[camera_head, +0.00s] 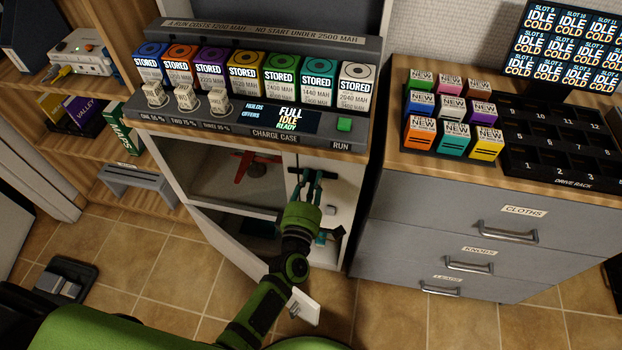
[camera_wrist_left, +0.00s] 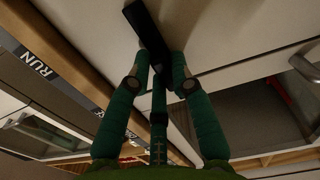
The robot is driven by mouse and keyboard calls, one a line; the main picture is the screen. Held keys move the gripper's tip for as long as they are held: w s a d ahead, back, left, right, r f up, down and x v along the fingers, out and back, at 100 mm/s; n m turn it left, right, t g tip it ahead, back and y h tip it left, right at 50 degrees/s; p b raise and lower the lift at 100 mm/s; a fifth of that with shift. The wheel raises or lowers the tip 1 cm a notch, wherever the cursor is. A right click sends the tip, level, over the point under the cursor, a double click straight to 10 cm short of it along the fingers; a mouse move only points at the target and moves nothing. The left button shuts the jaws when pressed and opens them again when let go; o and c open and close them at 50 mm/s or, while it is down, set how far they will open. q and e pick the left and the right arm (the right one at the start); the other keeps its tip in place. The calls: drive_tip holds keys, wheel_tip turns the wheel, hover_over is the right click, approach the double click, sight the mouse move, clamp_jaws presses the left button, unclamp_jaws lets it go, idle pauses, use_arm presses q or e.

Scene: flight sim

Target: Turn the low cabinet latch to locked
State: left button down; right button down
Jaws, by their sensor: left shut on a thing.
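The low cabinet (camera_head: 182,165) stands under the charge case, with a pale front panel (camera_head: 345,180) at its right. My left gripper (camera_head: 312,176) is at the upper part of this panel. In the left wrist view my left gripper (camera_wrist_left: 160,70) is shut on a black latch handle (camera_wrist_left: 144,26). The handle lies slantwise against the panel, and its lower end is between the fingertips. My right gripper is not in view.
The cabinet's left door (camera_head: 225,240) hangs open, and a red object (camera_head: 246,166) shows inside. The charge case (camera_head: 250,125) stands above my gripper. A grey drawer unit (camera_head: 440,215) stands close on the right.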

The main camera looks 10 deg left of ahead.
use_arm(q)
drive_tip(key=shift+m, duration=0.4)
drive_tip(key=c, duration=1.1)
unclamp_jaws()
drive_tip(key=s, duration=1.2)
drive_tip(key=shift+f, duration=0.1)
